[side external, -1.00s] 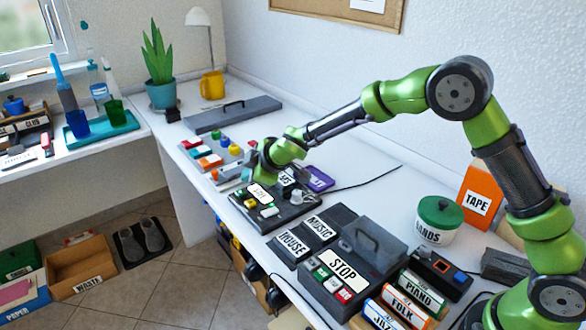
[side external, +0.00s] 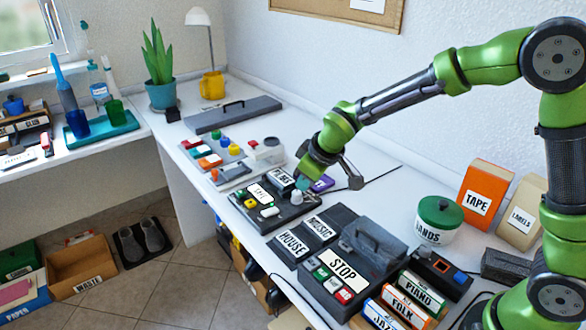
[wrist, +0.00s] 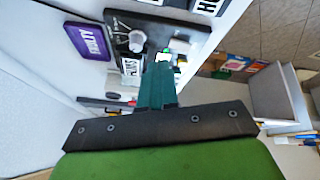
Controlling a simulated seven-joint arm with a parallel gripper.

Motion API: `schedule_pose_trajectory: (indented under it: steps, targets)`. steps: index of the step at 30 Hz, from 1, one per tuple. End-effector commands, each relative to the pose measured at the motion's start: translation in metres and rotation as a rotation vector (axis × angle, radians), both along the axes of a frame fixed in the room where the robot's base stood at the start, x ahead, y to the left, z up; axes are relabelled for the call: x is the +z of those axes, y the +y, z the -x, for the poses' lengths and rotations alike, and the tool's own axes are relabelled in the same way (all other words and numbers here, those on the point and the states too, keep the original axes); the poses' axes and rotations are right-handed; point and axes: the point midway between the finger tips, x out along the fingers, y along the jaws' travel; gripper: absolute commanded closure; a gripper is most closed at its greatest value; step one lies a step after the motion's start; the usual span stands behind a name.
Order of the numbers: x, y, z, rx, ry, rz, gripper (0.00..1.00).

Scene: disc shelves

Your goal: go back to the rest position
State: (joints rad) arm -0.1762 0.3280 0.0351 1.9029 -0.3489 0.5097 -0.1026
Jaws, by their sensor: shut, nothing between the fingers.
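My gripper (side external: 303,184) is shut and empty, with its teal fingers pointing down above the right end of a dark control panel (side external: 262,216). In the wrist view the shut fingers (wrist: 158,75) show as one teal block in front of the panel (wrist: 118,22). The panel carries a white label, a pale knob (side external: 296,196), and green and white buttons. I cannot tell the exact gap between the fingertips and the panel. My arm reaches in from the right, raised above the table.
A purple FAULTY box (wrist: 88,41) lies close to the gripper. The STOP box (side external: 370,243) with a handle, the HOUSE and MUSIC plates and a green-lidded pot (side external: 438,218) stand nearer my base. An orange TAPE box (side external: 486,193) is by the wall. Bare table lies behind the gripper.

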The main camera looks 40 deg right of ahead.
Motion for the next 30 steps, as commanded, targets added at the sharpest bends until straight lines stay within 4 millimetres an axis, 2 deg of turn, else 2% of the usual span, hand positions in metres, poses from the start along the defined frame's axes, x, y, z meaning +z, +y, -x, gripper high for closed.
schedule_pose_trajectory:
  steps: [1,6,12,15,18,21,25,30]
  targets:
    - [0.016,-0.009,0.021,-0.068,0.013,-0.037,1.0]
    - [0.054,-0.029,0.096,-0.286,0.067,-0.179,1.0]
    - [0.082,-0.039,0.177,-0.478,0.087,-0.356,1.0]
    - [0.091,-0.041,0.208,-0.537,0.069,-0.433,1.0]
    - [0.099,-0.043,0.227,-0.564,0.033,-0.488,1.0]
    - [0.107,-0.046,0.236,-0.569,-0.018,-0.513,1.0]
    - [0.118,-0.049,0.238,-0.567,-0.065,-0.525,1.0]
    - [0.119,-0.05,0.238,-0.569,-0.071,-0.525,1.0]
